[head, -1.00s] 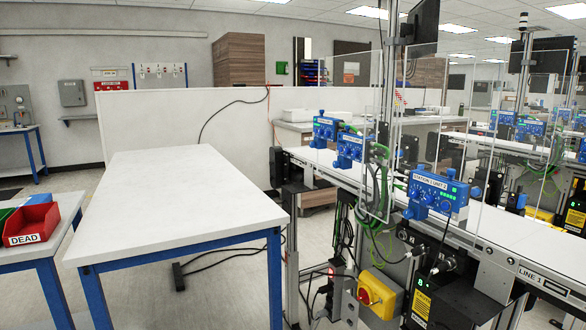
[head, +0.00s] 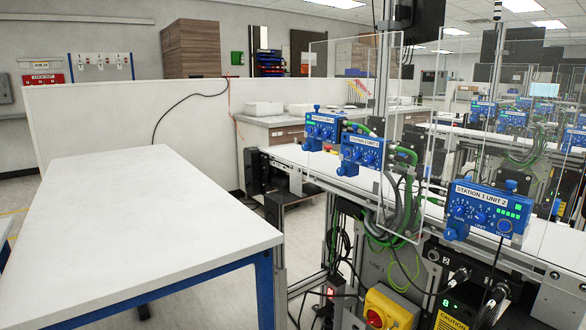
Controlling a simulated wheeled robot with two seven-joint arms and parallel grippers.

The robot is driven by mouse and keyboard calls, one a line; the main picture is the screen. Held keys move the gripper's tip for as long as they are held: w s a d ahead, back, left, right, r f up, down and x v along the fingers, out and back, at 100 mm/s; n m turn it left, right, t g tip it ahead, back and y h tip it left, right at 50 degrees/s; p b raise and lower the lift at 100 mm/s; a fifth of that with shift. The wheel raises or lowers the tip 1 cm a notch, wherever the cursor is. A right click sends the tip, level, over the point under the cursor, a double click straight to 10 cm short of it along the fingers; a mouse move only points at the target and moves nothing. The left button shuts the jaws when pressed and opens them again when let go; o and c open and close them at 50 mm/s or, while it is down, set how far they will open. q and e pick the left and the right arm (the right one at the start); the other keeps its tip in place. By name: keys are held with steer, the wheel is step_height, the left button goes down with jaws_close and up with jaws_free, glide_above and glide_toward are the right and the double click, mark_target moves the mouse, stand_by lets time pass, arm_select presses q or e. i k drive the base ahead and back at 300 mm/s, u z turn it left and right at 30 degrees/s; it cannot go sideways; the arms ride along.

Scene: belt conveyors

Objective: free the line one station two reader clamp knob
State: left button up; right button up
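A blue reader unit (head: 485,212) labelled "STATION 1 UNIT 2" is on the near conveyor at right. It has dials, green lights, a blue knob on top (head: 510,185) and a blue knob at lower left (head: 456,232). Two similar blue units, a middle one (head: 362,152) and a left one (head: 322,128), are farther along the same conveyor; their labels are too small to read surely. I see no readable station two label. Neither of my grippers is in view.
A white table (head: 150,225) with blue legs fills the left front. The near conveyor (head: 285,155) runs diagonally, with clear panels (head: 335,75) and green cables around it. A yellow switch box (head: 388,308) is low in front. More blue units (head: 512,118) stand behind at right.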

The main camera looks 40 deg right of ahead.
mark_target(341, 171)
steer(key=z, duration=0.35)
steer(key=i, duration=0.9)
steer(key=z, duration=0.55)
